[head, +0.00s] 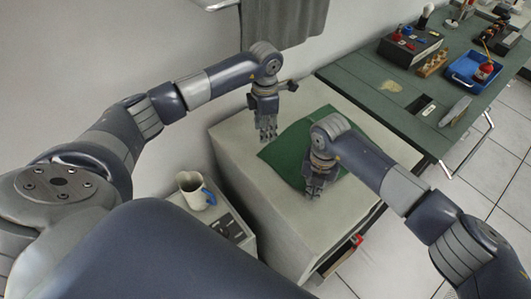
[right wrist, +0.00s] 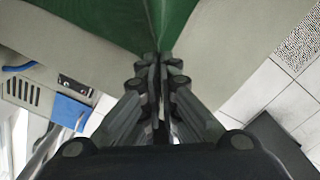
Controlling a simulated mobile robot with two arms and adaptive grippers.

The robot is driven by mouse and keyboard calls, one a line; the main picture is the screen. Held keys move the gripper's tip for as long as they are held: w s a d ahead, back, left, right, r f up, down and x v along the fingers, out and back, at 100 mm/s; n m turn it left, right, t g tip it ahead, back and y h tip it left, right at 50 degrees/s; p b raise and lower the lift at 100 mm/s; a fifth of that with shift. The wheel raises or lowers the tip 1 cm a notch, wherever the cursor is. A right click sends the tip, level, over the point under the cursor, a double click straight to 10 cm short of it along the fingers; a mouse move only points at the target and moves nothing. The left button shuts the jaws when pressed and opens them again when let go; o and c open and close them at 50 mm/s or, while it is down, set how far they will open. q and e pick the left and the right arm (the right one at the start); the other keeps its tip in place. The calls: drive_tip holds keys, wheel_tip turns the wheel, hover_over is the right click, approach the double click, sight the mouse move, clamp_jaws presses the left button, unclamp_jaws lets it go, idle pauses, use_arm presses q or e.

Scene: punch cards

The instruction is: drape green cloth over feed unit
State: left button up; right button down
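The green cloth (head: 290,151) lies over part of the pale top of the feed unit (head: 240,150), with a crease running across it. My left gripper (head: 267,138) points down at the cloth's left edge; whether its fingers hold cloth is too small to tell. My right gripper (head: 312,190) is at the cloth's near edge. In the right wrist view its fingers (right wrist: 160,65) are together, and folds of the cloth (right wrist: 100,20) converge between the fingertips. My right wrist hides part of the cloth in the head view.
A lower cabinet at the left carries a cream mug (head: 191,192) with a blue item beside it. A green workbench (head: 375,85) stands at the right with a blue tray (head: 462,75) and tools. A red part (head: 357,240) sticks out from the unit's right side. A grey curtain hangs behind.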

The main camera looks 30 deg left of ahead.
sight(265, 153)
use_arm(q)
wheel_tip(265, 153, down, 10)
drive_tip(key=shift+r, duration=0.15)
idle(0.4)
idle(0.3)
drive_tip(key=shift+c, duration=0.6)
clamp_jaws()
drive_tip(key=shift+r, duration=2.45)
